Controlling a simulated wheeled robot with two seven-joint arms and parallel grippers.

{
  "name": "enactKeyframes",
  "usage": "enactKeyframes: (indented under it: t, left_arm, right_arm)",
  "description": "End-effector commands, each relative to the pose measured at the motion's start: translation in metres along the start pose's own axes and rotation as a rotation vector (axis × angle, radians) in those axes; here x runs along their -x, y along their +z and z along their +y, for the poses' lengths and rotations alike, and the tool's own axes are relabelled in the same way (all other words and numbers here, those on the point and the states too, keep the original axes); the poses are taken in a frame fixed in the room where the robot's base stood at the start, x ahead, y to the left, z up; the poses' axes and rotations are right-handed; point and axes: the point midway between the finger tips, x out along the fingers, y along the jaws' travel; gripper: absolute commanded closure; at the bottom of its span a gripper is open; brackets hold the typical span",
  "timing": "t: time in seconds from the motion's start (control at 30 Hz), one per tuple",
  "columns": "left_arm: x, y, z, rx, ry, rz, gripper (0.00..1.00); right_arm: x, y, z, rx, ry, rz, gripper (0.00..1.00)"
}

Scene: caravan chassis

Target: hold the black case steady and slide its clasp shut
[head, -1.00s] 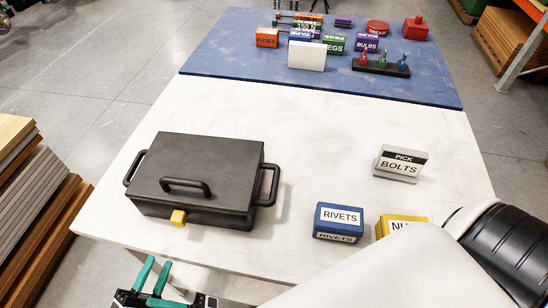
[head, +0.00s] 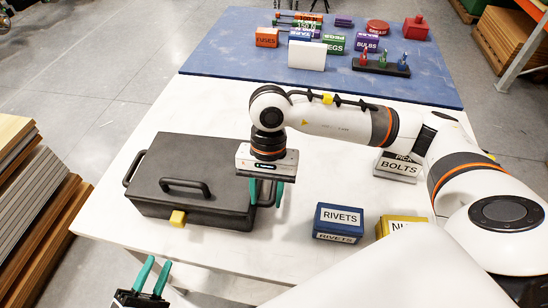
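The black case (head: 200,155) lies closed on the white table, with a handle on its lid and a loop handle at each end. Its yellow clasp (head: 178,218) sits on the front face, left of the middle. My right gripper (head: 266,200) points down at the case's right end, its teal fingers apart on either side of the right handle (head: 266,200). The gripper hides much of that handle, and I cannot tell whether the fingers touch it. My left gripper (head: 152,278) is open and empty, low in front of the table's front edge, apart from the case.
A blue RIVETS box (head: 339,221), a yellow box (head: 400,224) and a PICK BOLTS sign (head: 398,168) stand to the right. A blue mat (head: 230,55) at the back holds several small boxes. My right arm spans the table's right side.

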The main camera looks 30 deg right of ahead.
Motion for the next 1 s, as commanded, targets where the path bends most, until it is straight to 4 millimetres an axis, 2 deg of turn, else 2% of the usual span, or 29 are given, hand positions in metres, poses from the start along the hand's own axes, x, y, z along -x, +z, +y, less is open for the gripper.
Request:
enactKeyframes:
  t: [0.03, 0.1, 0.2, 0.37, 0.47, 0.8, 1.0]
  left_arm:
    - [0.0, 0.0, 0.0, 0.0, 0.0, 0.0, 0.64]
    - [0.0, 0.0, 0.0, 0.0, 0.0, 0.0, 0.64]
    - [0.0, 0.0, 0.0, 0.0, 0.0, 0.0, 0.64]
    - [0.0, 0.0, 0.0, 0.0, 0.0, 0.0, 0.64]
    - [0.0, 0.0, 0.0, 0.0, 0.0, 0.0, 0.64]
    - [0.0, 0.0, 0.0, 0.0, 0.0, 0.0, 0.64]
    - [0.0, 0.0, 0.0, 0.0, 0.0, 0.0, 0.64]
  right_arm:
    - [0.013, 0.016, -0.003, 0.01, -0.002, -0.083, 0.61]
    - [0.027, 0.032, -0.005, 0.018, -0.005, -0.168, 0.61]
    - [0.04, 0.047, -0.005, 0.023, -0.005, -0.244, 0.61]
    - [0.042, 0.056, -0.005, 0.023, -0.006, -0.285, 0.61]
    - [0.03, 0.059, -0.006, 0.023, -0.007, -0.282, 0.61]
    - [-0.032, 0.076, -0.006, 0.021, -0.006, -0.28, 0.61]
    - [-0.058, 0.084, -0.005, 0.022, -0.004, -0.281, 0.61]
